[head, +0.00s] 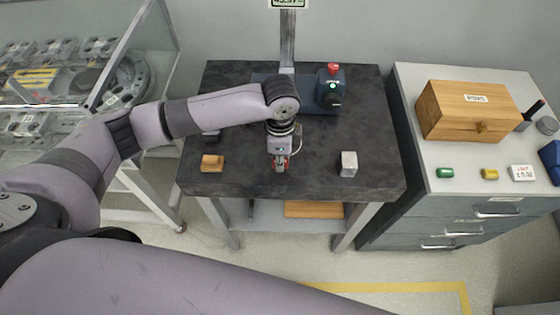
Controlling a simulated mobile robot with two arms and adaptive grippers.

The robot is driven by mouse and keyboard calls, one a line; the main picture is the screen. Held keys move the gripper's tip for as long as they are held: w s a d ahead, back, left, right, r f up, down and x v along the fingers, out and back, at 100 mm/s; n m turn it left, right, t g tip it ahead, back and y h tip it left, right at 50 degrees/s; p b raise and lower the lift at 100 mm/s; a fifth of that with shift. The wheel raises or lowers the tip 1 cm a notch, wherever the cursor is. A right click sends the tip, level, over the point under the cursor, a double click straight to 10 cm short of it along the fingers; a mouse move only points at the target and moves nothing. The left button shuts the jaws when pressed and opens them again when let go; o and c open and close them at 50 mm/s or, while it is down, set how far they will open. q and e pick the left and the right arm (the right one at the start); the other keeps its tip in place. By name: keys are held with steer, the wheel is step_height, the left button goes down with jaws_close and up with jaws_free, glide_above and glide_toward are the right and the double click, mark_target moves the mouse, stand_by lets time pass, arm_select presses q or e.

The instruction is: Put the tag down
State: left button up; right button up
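A small white card with printed text, which looks like a tag (522,172), lies on the light top of the grey cabinet at the right. My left gripper (281,165) points down over the front middle of the dark table, far to the left of that card. Some red shows at its fingertips. The fingers are small here, and I cannot tell whether they are open or shut or hold anything. My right gripper is not in view.
The dark table (235,105) holds a wooden block (212,163), a pale metal block (348,164) and a dark device with a red button (333,69). The cabinet (440,95) bears a wooden box (470,110), a green piece (445,173) and a yellow piece (489,174).

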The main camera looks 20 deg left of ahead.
arm_select(q)
step_height(320, 180, down, 3)
steer(key=shift+r, duration=0.15)
steer(key=o, duration=0.9)
steer(key=shift+o, duration=0.2)
step_height(320, 180, up, 12)
steer(key=b, duration=0.1)
steer(key=shift+b, duration=0.4)
